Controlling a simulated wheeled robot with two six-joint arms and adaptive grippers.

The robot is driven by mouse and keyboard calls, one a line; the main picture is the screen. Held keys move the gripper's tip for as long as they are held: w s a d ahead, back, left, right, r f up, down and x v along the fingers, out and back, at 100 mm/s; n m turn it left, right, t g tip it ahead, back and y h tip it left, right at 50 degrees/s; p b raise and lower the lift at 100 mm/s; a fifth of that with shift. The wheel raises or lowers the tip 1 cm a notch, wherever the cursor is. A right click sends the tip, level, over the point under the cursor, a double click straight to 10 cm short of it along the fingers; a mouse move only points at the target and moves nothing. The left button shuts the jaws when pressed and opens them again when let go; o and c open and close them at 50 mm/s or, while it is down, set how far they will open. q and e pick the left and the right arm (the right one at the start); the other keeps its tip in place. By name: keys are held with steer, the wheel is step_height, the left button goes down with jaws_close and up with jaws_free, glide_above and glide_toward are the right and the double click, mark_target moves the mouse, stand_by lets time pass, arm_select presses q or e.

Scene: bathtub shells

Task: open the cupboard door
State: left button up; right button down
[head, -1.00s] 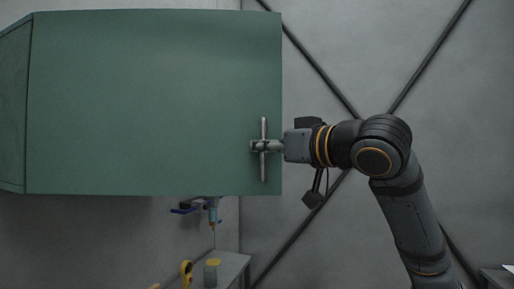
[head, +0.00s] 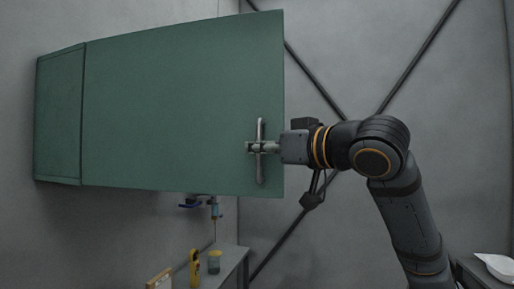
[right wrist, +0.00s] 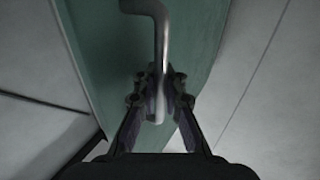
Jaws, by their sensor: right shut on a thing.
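The green cupboard door (head: 175,110) fills the upper left of the head view. The cupboard's narrower side (head: 60,115) joins it at the left. An upright metal bar handle (head: 260,172) is near the door's right edge. My right gripper (head: 254,147) is shut around the handle at about its middle. In the right wrist view the two fingertips (right wrist: 161,92) close on the lower part of the handle (right wrist: 160,35), against the green door (right wrist: 205,45). The cupboard's inside is hidden, so I cannot tell how far the door is open. My left gripper is out of view.
Below the cupboard is a grey table (head: 235,268) with a yellow tool (head: 194,268) and a yellow-topped cup (head: 214,262). A blue-handled fitting (head: 192,204) is on the wall. A white item (head: 496,267) lies at the lower right.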

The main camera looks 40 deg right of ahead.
steer(key=shift+s+a, duration=0.1)
stand_by(0.3)
steer(key=c, duration=1.7)
jaws_free()
steer(key=shift+o, duration=1.4)
steer(key=shift+s+d, duration=0.25)
steer(key=shift+w, duration=0.2)
steer(key=shift+r, duration=0.1)
